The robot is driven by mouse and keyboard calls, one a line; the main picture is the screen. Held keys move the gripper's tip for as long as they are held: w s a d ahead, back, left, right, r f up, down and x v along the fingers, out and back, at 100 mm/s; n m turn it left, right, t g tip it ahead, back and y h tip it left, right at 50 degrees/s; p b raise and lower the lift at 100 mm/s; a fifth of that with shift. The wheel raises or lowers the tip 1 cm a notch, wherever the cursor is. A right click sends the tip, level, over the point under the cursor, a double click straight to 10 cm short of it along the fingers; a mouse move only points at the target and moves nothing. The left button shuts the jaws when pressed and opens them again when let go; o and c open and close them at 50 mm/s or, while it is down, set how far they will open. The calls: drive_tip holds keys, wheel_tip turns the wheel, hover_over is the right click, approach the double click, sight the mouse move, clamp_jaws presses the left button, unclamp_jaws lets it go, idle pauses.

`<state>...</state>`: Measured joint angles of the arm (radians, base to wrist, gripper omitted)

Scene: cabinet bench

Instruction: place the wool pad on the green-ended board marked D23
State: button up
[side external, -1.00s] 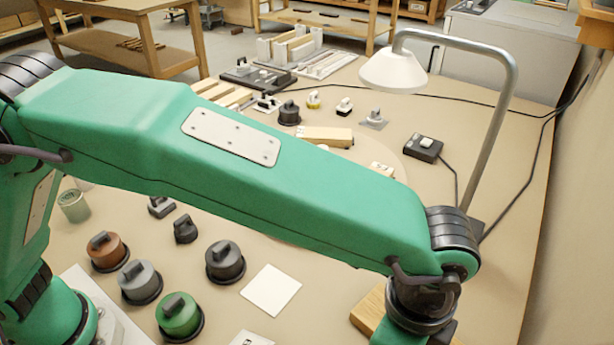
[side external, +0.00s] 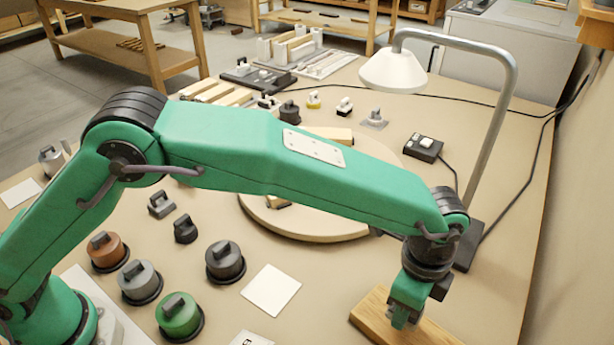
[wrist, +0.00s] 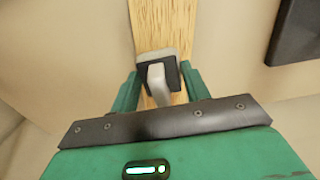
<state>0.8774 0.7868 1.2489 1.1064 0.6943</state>
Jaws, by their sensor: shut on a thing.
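My gripper (side external: 403,318) is low over a wooden board (side external: 368,322) at the bottom right of the side view. In the wrist view, the green fingers of my gripper (wrist: 160,84) are shut on a block with a pale grey handle (wrist: 157,84), a dark body and a light grey pad layer (wrist: 155,54). I take this for the wool pad. The wooden board (wrist: 165,20) runs straight beneath it. I cannot tell whether the pad touches the board. No D23 mark or green end shows on the board; part of it is hidden or out of frame.
A round turntable (side external: 318,232) lies behind my forearm. A white square (side external: 271,290) and several knobbed pots, one green (side external: 179,316), are to the left. A black switch box (side external: 423,147) sits farther back.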

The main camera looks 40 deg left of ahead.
drive_tip(key=shift+f, duration=2)
drive_tip(key=shift+f, duration=0.1)
drive_tip(key=o, duration=1)
wheel_tip(320, 180, up, 12)
drive_tip(key=shift+r, duration=0.1)
